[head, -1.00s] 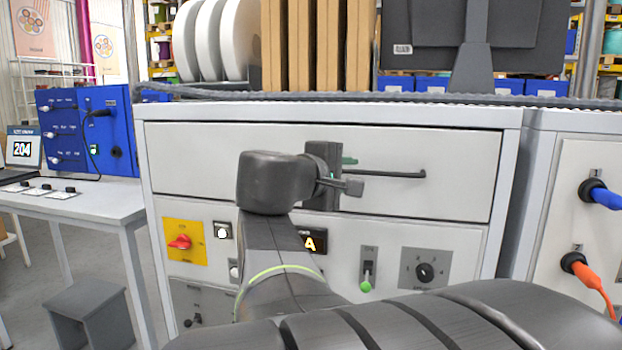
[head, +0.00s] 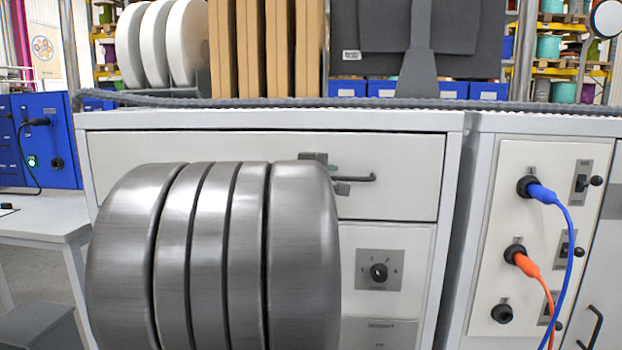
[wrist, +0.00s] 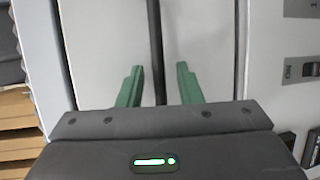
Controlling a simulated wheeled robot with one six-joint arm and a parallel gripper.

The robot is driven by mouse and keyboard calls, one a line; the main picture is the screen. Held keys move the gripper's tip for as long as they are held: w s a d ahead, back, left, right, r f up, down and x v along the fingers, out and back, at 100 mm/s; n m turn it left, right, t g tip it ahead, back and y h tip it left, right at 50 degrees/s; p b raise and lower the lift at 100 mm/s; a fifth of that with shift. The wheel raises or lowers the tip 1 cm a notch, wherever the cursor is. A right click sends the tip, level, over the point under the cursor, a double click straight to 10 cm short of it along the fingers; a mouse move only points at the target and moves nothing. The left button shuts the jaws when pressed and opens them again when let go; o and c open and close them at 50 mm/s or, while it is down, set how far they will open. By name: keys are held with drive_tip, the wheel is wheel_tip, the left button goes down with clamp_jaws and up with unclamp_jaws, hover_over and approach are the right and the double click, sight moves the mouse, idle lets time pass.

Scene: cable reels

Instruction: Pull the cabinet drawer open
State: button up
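The cabinet drawer (head: 407,190) is a wide pale front under the worktop, and it looks flush with the cabinet. Its dark bar handle (head: 373,178) shows at its right end in the head view; the rest is hidden behind my arm and gripper. My gripper (head: 333,172) is at the handle, mostly hidden by my arm there. In the wrist view, my gripper (wrist: 159,68) has its two green fingers apart, one on each side of the handle (wrist: 155,35). A gap shows between each finger and the bar.
A knob panel (head: 379,270) sits below the drawer. A cabinet to the right carries blue (head: 565,240) and orange (head: 540,275) plugged cables hanging in front. A bench with a blue box (head: 50,140) stands left. White reels, brown boards and a monitor stand on the worktop.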

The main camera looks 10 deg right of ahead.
clamp_jaws()
idle(0.3)
